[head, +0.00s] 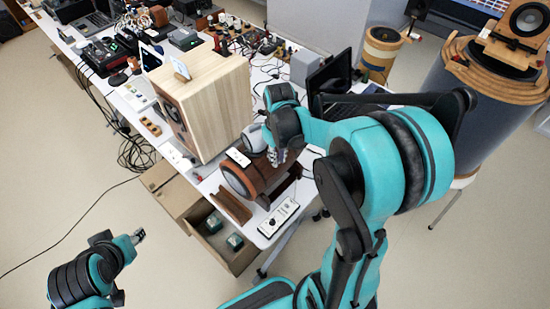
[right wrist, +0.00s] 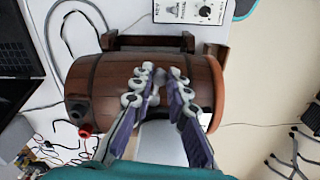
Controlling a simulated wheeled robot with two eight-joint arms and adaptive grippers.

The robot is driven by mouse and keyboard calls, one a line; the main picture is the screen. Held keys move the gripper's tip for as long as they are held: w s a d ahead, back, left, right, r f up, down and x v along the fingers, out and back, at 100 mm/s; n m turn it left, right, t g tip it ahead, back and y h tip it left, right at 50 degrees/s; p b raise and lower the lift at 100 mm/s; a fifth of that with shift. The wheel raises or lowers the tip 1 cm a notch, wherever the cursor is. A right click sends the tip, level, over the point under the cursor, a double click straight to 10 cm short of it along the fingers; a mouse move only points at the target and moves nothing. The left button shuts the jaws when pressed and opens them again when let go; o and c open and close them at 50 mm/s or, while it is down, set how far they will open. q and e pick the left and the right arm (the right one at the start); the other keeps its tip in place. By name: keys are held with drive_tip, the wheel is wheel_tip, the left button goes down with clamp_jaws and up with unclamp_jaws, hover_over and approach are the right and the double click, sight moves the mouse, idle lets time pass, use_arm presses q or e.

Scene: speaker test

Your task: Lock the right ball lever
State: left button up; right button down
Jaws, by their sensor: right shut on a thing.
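A brown wooden barrel-shaped speaker (head: 263,176) lies on its side near the table's front edge. It also shows in the right wrist view (right wrist: 100,80), with dark bands and a red and a black terminal at one end. My right gripper (head: 279,155) is over the barrel from above. In the right wrist view its fingertips (right wrist: 158,86) are close together on a small pale part at the barrel's middle, which seems to be the ball lever; the fingers mostly hide it. My left gripper (head: 138,236) is low at the left, away from the table, small in view.
A white box with a knob (head: 279,217) sits at the table's front corner. A large pale wooden cabinet (head: 215,95) stands left of the barrel. An open cardboard box (head: 178,205) is below the table edge. Cables and a laptop (head: 335,72) lie behind.

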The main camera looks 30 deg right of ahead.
drive_tip(key=shift+w+d+n, duration=0.1)
drive_tip(key=shift+d+n, duration=0.35)
drive_tip(key=shift+n, duration=0.65)
drive_tip(key=c, duration=1.5)
unclamp_jaws()
wheel_tip(320, 180, up, 12)
drive_tip(key=shift+r, duration=0.1)
